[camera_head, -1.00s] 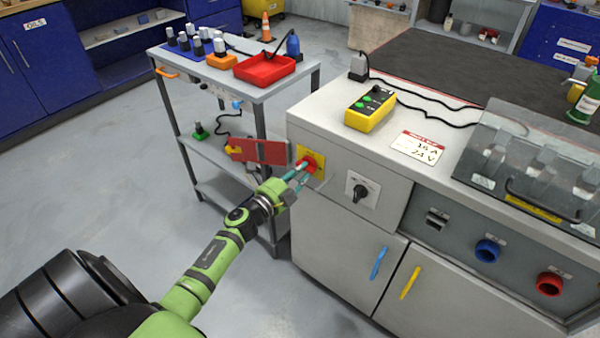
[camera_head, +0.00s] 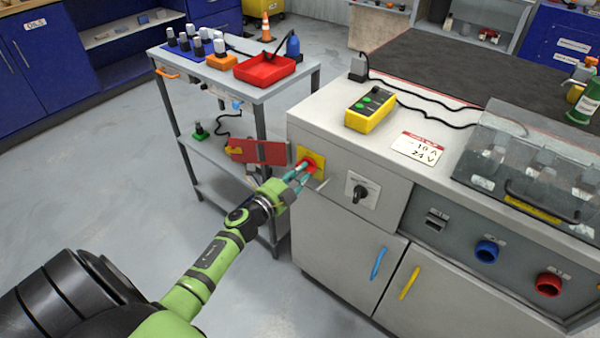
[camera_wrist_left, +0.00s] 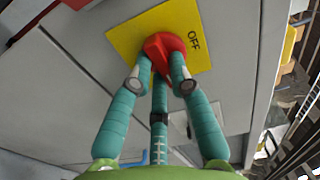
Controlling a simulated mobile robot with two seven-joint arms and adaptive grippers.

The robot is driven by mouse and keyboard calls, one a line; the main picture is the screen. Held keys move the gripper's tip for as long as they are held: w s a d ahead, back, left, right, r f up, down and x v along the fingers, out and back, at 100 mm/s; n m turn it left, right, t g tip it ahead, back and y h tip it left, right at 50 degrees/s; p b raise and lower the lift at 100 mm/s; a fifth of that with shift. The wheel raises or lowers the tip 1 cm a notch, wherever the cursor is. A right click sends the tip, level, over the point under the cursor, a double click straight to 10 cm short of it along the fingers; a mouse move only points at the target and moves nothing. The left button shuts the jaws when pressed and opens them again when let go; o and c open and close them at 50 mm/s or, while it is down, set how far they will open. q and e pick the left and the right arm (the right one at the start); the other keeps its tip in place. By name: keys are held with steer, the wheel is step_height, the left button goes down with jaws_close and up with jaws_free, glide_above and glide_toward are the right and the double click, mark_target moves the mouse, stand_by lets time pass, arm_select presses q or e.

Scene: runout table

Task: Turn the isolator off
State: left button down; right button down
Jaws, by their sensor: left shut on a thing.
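The isolator is a red rotary handle (camera_wrist_left: 163,48) on a yellow plate (camera_wrist_left: 195,20) marked OFF at its right side in the left wrist view. In the head view the yellow plate (camera_head: 319,159) sits at the left of the grey cabinet's front, with the red handle (camera_head: 309,165) partly hidden by my fingers. My left gripper (camera_head: 303,172) is shut on the red handle; its teal fingers (camera_wrist_left: 162,75) close around it from both sides. Which way the handle points is hard to tell. My right gripper is not in view.
A hinged red plate (camera_head: 262,152) stands out left of the isolator. A black rotary switch (camera_head: 360,191) is to its right. A trolley (camera_head: 262,92) with a red tray (camera_head: 265,69) stands at the left. A yellow button box (camera_head: 371,108) sits on the cabinet top (camera_head: 325,107).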

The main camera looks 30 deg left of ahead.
arm_select(q)
steer(key=shift+d+r+n+p, duration=0.1)
steer(key=shift+n+p, duration=0.4)
steer(key=shift+n, duration=0.4)
steer(key=n+p, duration=0.1)
steer(key=n, duration=0.1)
steer(key=shift+n, duration=0.3)
steer(key=n+p, duration=0.1)
steer(key=n, duration=0.1)
steer(key=shift+n, duration=0.4)
steer(key=n+p, duration=0.1)
steer(key=n, duration=0.2)
steer(key=shift+d+r+n+p, duration=0.1)
steer(key=shift+n+p, duration=0.2)
steer(key=shift+p, duration=0.1)
steer(key=n+p, duration=0.1)
steer(key=n, duration=0.2)
steer(key=shift+n, duration=1.6)
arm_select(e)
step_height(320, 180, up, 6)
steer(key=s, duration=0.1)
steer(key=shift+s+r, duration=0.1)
